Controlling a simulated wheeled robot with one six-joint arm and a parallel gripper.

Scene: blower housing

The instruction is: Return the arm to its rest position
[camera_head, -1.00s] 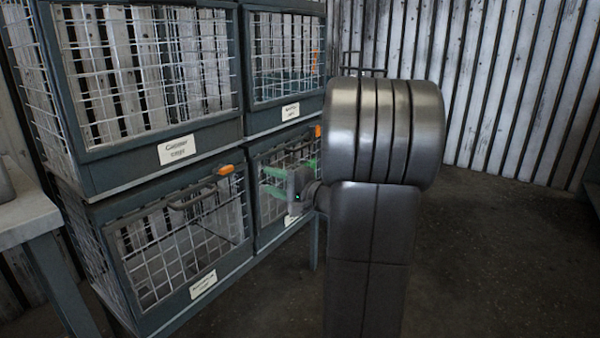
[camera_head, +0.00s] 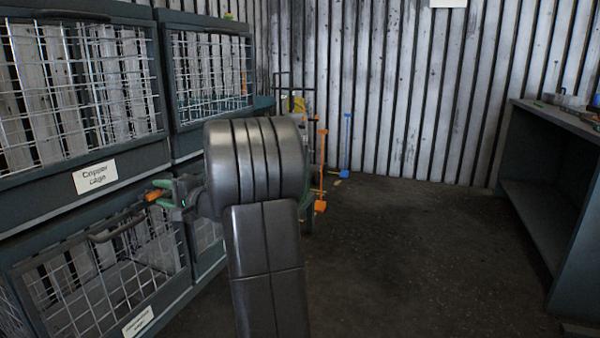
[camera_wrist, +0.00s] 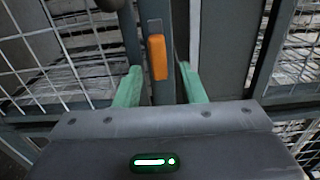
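My arm rises in the middle of the head view, and my gripper (camera_head: 163,190) with green fingers points left toward the front of the cages. In the wrist view my gripper (camera_wrist: 160,78) is open, its two green fingers well apart. An orange latch piece (camera_wrist: 157,57) on a dark post shows between the fingers, with a gap on both sides. I cannot tell how far beyond the fingertips it is. Nothing is held. Part of the gripper is hidden behind my arm in the head view.
Wire cages stand stacked at the left, including one labelled as a copper cage (camera_head: 95,177) and a lower cage (camera_head: 110,285). Orange (camera_head: 321,165) and blue (camera_head: 347,145) stands are by the back wall. A dark workbench (camera_head: 545,190) is at right. The floor between is clear.

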